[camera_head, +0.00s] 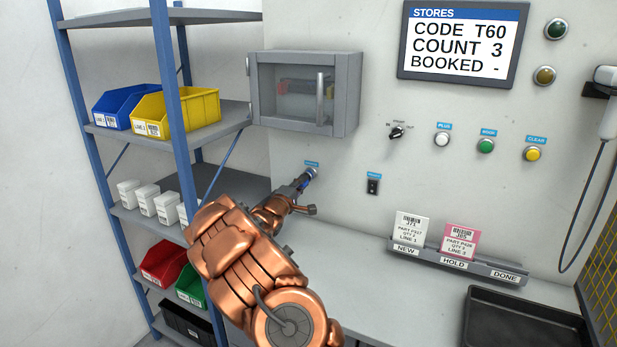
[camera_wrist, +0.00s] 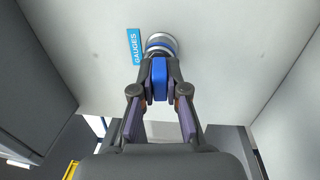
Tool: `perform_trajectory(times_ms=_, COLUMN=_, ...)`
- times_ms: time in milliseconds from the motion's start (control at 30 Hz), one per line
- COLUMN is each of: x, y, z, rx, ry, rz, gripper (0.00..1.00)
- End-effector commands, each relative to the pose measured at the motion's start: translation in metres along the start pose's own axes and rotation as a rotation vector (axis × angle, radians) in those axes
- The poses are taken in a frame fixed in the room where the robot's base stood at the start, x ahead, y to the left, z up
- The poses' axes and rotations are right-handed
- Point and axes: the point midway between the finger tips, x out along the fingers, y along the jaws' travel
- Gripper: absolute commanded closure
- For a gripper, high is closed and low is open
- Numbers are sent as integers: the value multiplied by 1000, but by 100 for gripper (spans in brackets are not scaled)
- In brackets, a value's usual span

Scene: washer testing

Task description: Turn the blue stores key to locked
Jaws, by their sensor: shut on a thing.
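The blue key (camera_wrist: 159,79) sits in a round metal lock with a blue ring (camera_wrist: 161,45) on the wall panel, beside a blue label reading GAUGES (camera_wrist: 134,47). My gripper (camera_wrist: 159,85) is shut on the key, its two fingers on either side of the key's bow. In the head view my copper-coloured arm reaches up to the wall, and my gripper (camera_head: 304,180) meets the lock (camera_head: 311,171) under its small blue label. The key is mostly hidden there by the fingers. I cannot read a locked or unlocked mark in either view.
A grey cabinet with a glass door (camera_head: 305,92) hangs above the lock. A shelf rack with a yellow bin (camera_head: 178,112) stands at left. A black switch (camera_head: 373,187), a selector knob (camera_head: 397,132) and buttons are to the right. A card holder (camera_head: 460,262) stands on the bench.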

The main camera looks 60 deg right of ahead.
Motion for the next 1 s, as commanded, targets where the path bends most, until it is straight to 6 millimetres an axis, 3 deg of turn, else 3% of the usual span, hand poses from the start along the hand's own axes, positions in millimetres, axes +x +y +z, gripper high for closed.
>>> perform_trajectory(times_ms=300, x=0, y=0, z=0, rx=-10, ry=1, rz=0, gripper=100)
perform_trajectory(times_ms=633, x=0, y=0, z=2, rx=-290, ry=32, rz=-2, gripper=100)
perform_trajectory(times_ms=1000, x=0, y=0, z=3, rx=-339, ry=36, rz=-1, gripper=100)
